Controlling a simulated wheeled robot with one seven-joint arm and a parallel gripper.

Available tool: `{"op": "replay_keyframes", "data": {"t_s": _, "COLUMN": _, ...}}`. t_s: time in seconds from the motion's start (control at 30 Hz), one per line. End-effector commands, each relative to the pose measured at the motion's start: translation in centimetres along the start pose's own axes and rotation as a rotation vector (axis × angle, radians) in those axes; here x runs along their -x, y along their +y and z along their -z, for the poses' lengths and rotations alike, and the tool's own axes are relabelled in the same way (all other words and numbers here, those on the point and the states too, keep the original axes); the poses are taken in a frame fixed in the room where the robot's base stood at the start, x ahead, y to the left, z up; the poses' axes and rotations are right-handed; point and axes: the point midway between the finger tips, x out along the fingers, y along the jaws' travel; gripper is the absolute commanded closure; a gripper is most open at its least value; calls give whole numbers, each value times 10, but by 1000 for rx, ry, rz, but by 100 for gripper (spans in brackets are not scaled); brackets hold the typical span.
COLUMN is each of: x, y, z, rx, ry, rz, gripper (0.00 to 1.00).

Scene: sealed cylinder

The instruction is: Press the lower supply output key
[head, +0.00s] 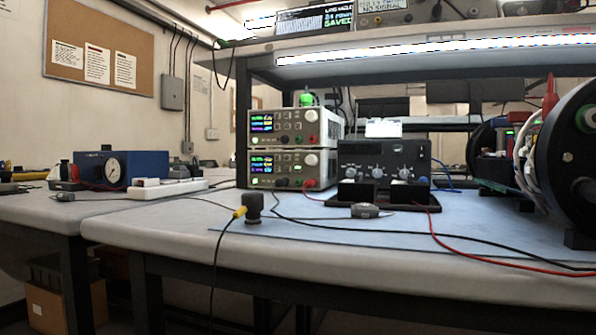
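Two bench power supplies are stacked on the bench in the middle of the head view. The lower supply (293,159) has a lit colour display (262,164) at left, small keys in the middle and a round white knob (311,159) at upper right. The keys are too small to read, so I cannot tell which is the output key. The upper supply (293,127) has a similar face. My gripper is not in view.
A black box with knobs (384,160) stands right of the supplies. A large black cylinder (563,150) is at far right. A dark block with a yellow plug (253,207) and cables lie on the blue mat (330,237) in front. A shelf (430,45) overhangs the bench.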

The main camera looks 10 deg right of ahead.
Motion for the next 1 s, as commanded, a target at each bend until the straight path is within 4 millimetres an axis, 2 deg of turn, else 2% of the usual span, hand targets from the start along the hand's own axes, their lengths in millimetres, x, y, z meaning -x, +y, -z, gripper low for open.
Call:
{"op": "replay_keyframes", "data": {"t_s": 0.03, "x": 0, "y": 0, "z": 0, "rx": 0, "ry": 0, "rz": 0, "gripper": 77}}
{"op": "replay_keyframes", "data": {"t_s": 0.13, "x": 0, "y": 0, "z": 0, "rx": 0, "ry": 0, "rz": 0, "gripper": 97}}
{"op": "replay_keyframes", "data": {"t_s": 0.17, "x": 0, "y": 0, "z": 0, "rx": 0, "ry": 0, "rz": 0, "gripper": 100}}
{"op": "replay_keyframes", "data": {"t_s": 1.0, "x": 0, "y": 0, "z": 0, "rx": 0, "ry": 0, "rz": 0, "gripper": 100}}
